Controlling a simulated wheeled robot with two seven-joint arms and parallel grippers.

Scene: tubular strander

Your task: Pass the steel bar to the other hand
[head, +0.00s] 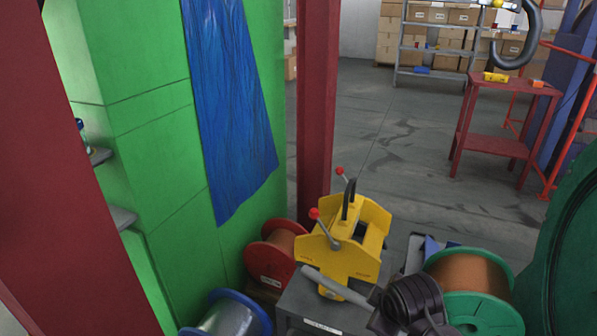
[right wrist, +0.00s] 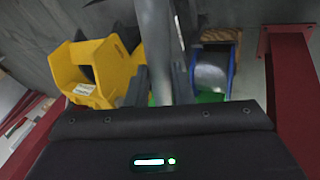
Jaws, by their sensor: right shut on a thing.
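The steel bar (head: 335,285) is a plain grey rod. In the head view it slants up to the left from my right gripper (head: 377,297), in front of the yellow device. In the right wrist view the bar (right wrist: 155,45) runs away from the camera between the two dark fingers of my right gripper (right wrist: 160,85). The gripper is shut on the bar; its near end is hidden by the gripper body. My left gripper is in neither view.
A yellow lifting device (head: 350,245) with red-knobbed levers stands on a grey cabinet (head: 305,302). Around it are a red spool (head: 258,262), a blue-rimmed spool (head: 230,318) and a green copper-wire spool (head: 470,285). A red post (head: 318,110) rises behind. Open floor lies beyond.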

